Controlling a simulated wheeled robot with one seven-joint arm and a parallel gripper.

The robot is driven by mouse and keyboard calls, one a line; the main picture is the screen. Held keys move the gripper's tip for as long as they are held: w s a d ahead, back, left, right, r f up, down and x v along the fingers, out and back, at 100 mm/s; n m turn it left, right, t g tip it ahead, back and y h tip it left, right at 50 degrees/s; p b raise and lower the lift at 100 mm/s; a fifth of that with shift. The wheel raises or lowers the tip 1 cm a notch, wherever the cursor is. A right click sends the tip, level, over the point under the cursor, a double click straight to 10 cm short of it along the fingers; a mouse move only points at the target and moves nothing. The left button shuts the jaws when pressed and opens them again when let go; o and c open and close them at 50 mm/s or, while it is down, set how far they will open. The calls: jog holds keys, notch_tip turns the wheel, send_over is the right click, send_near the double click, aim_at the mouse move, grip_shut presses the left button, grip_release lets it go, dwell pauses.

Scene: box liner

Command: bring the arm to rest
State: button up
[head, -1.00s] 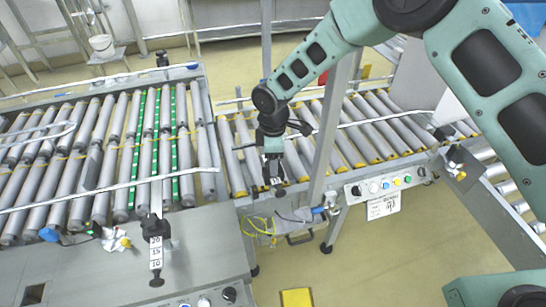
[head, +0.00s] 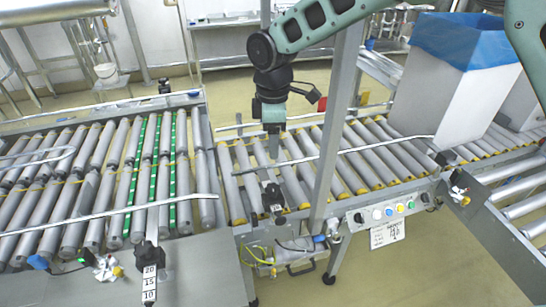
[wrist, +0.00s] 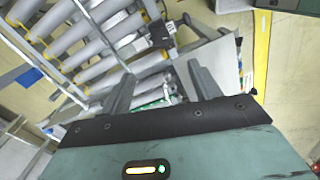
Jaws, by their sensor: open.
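My gripper (head: 272,145) hangs pointing down above the roller conveyor in the middle of the head view. In the wrist view its two fingers (wrist: 162,88) stand apart with nothing between them. My teal arm reaches in from the upper right of the head view and bends down at a dark wrist joint. The gripper appears apart from the rollers beneath it, though its exact height is hard to tell.
A white box with a blue liner (head: 455,45) stands on the right part of the conveyor (head: 380,148). A grey upright post (head: 338,120) stands just right of my gripper. A control panel (head: 390,209) is at the front. Green-striped rollers (head: 154,170) lie left.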

jog(key=shift+r, duration=0.9)
jog(key=s+d+r+m, duration=0.2)
jog(key=s, duration=0.6)
jog(key=s+d+r+m, duration=0.2)
jog(key=s+r+m, duration=0.1)
jog(key=s, duration=0.5)
jog(key=s+d+m, duration=0.3)
jog(key=s+d, duration=0.2)
jog(key=s, duration=0.2)
jog(key=s+d+f+m, duration=0.1)
jog(key=s+d+m, duration=0.1)
jog(key=s+d, duration=0.2)
jog(key=s, duration=0.3)
jog(key=shift+s+d+f+m+y, duration=0.25)
jog(key=shift+s+d+m+y, duration=0.05)
jog(key=shift+d+m, duration=0.1)
